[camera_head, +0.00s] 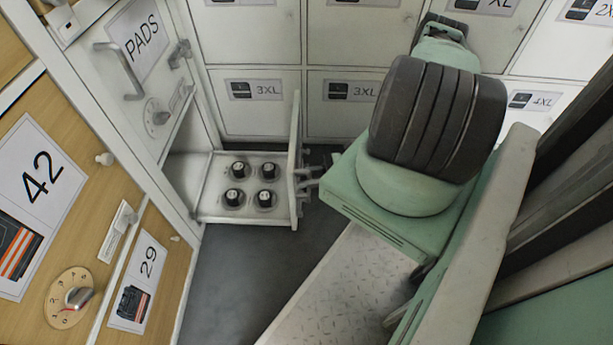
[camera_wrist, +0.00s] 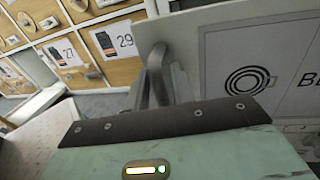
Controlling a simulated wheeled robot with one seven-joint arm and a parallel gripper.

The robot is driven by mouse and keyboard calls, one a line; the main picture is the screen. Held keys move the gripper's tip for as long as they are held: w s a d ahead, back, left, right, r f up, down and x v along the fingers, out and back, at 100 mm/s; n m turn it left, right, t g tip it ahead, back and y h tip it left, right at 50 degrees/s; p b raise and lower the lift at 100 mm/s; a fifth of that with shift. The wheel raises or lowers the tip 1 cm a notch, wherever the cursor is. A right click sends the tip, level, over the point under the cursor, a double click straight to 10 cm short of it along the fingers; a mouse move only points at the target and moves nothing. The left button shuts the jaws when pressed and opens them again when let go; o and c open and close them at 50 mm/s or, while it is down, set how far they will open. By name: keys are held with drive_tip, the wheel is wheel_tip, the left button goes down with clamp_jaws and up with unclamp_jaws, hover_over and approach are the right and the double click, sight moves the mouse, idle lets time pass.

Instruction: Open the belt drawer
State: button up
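The belt drawer (camera_head: 215,205) is pulled out of the white cabinet at the left, below the PADS door. Several dark round items stand on its floor. Its front panel (camera_head: 296,150) is seen nearly edge-on in the head view. In the wrist view the front (camera_wrist: 225,65) carries a label (camera_wrist: 262,75) with a coil picture and cut-off lettering starting with B. My gripper (camera_head: 312,180) is at the outer side of this front, at its handle (camera_wrist: 156,75). The fingers are small and partly hidden, so I cannot tell whether they are closed on the handle.
The PADS door (camera_head: 140,45) with its handle is above the drawer. Wooden drawers labelled 42 (camera_head: 40,170) and 29 (camera_head: 140,285) stand close at the left. White lockers marked 3XL (camera_head: 255,110) line the back. Grey floor (camera_head: 235,275) is clear in front of the open drawer.

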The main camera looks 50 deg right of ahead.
drive_tip(key=shift+d, duration=0.15)
drive_tip(key=shift+s+d, duration=0.2)
drive_tip(key=shift+d, duration=0.05)
drive_tip(key=p+v, duration=0.2)
drive_tip(key=v, duration=1.4)
drive_tip(key=shift+s+d, duration=0.2)
drive_tip(key=shift+s, duration=0.05)
